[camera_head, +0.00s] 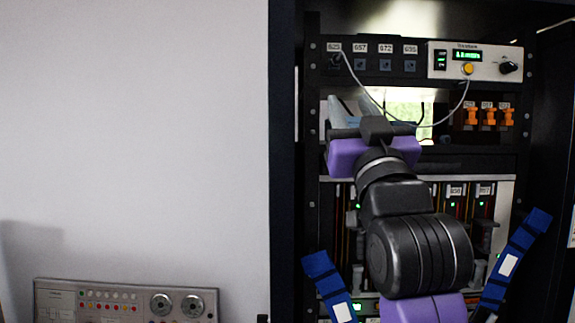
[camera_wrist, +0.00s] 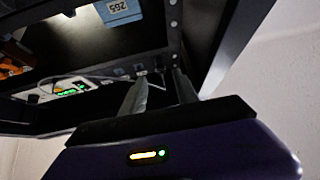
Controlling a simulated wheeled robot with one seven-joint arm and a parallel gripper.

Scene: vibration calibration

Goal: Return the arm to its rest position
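My arm reaches up in front of the rack (camera_head: 312,200), and its purple wrist covers part of the shelves. My gripper (camera_head: 352,100) is at the upper left of the rack, just below the port labelled 625. In the wrist view its two grey fingers (camera_wrist: 158,80) stand apart with nothing visible held between them. A thin grey cable (camera_head: 352,72) runs from the 625 port, sags in front of the rack and rises to the white vibration unit (camera_head: 485,62). The unit, with its lit green display, also shows in the wrist view (camera_wrist: 68,90).
Several orange switches (camera_head: 488,117) sit on the shelf right of my wrist. Blue straps (camera_head: 515,257) with white labels flank my arm low down. A grey control panel (camera_head: 125,302) stands at lower left. The space before the white wall (camera_head: 130,130) is clear.

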